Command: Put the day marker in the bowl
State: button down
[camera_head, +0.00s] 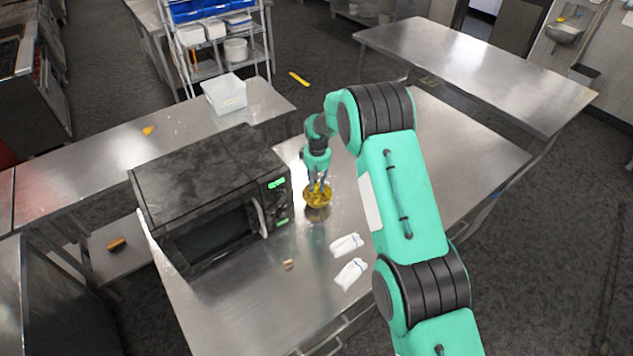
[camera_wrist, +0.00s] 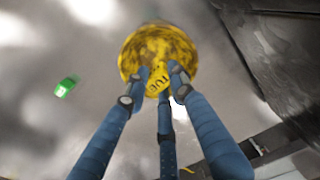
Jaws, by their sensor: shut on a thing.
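The bowl (camera_head: 317,203) is round and golden yellow and stands on the steel table just right of the microwave. In the wrist view the bowl (camera_wrist: 138,50) fills the upper middle. The day marker (camera_wrist: 158,84) is a small yellow piece with dark letters that look like "TUE". My gripper (camera_head: 319,182) points down at the bowl, with its blue fingers at or over the opening. In the wrist view my gripper (camera_wrist: 157,77) is shut on the day marker, which overlaps the bowl's near edge. I cannot tell whether the marker touches the bowl. In the head view the marker is not distinguishable.
A black microwave (camera_head: 215,190) stands close left of the bowl. Two white packets (camera_head: 346,244) and a small brown piece (camera_head: 288,264) lie nearer on the table. A white bin (camera_head: 225,95) sits behind. A small green object (camera_wrist: 66,87) lies near the bowl. The table's right side is clear.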

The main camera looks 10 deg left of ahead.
aim_at(317, 191)
jog(key=shift+f+b, duration=0.3)
jog(key=shift+f, duration=1.65)
jog(key=c, duration=1.4)
grip_release()
jog(key=shift+r, duration=0.1)
jog(key=shift+r+p, duration=0.5)
jog(key=shift+r, duration=2.9)
jog(key=shift+r, duration=0.1)
